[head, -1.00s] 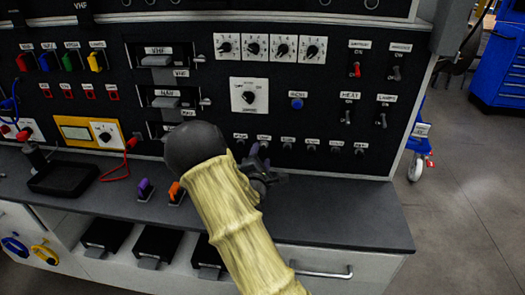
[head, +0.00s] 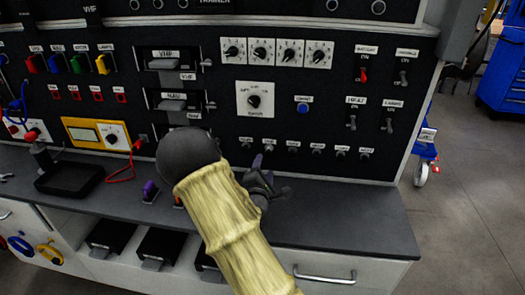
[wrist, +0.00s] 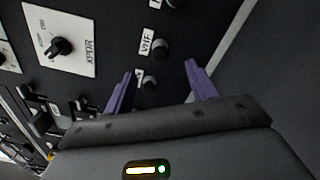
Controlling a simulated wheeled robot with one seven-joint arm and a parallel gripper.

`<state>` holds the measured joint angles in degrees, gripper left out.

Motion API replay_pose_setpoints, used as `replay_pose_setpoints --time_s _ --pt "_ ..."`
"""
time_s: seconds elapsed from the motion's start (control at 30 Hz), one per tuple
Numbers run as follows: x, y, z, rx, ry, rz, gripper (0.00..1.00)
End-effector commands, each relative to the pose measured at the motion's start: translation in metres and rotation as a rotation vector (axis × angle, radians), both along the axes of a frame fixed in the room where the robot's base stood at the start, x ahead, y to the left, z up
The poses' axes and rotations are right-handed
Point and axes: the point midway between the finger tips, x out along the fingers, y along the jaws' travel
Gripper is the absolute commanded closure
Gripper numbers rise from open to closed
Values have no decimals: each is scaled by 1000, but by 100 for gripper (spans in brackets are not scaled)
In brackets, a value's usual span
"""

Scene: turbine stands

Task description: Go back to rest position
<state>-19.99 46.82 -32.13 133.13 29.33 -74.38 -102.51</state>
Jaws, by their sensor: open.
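My gripper (head: 265,180) is above the grey worktop (head: 350,222), in front of the lower part of the black switch panel (head: 215,105). My arm, in a yellow sleeve, reaches to it from the bottom of the head view. In the wrist view, the two purple fingers of my gripper (wrist: 159,78) are spread apart with nothing between them. A black VHF knob (wrist: 153,50) shows on the panel beyond the fingers, with no visible contact.
A black tray (head: 70,179) and a purple connector (head: 150,191) sit on the worktop to the left. An orange connector is mostly hidden by my arm. A drawer handle (head: 324,275) is below the worktop.

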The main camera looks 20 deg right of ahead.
Motion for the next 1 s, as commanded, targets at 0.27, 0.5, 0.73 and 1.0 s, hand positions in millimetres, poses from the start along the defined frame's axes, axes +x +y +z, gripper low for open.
replay_pose_setpoints --time_s 0.27,0.5,0.73,1.0 --pt "-1 0 -1 37 1 -2 43" --pt "-13 13 -22 474 14 -33 43" --pt "-46 55 -40 1042 62 -144 43" --pt "-110 111 -35 1530 163 -398 43"
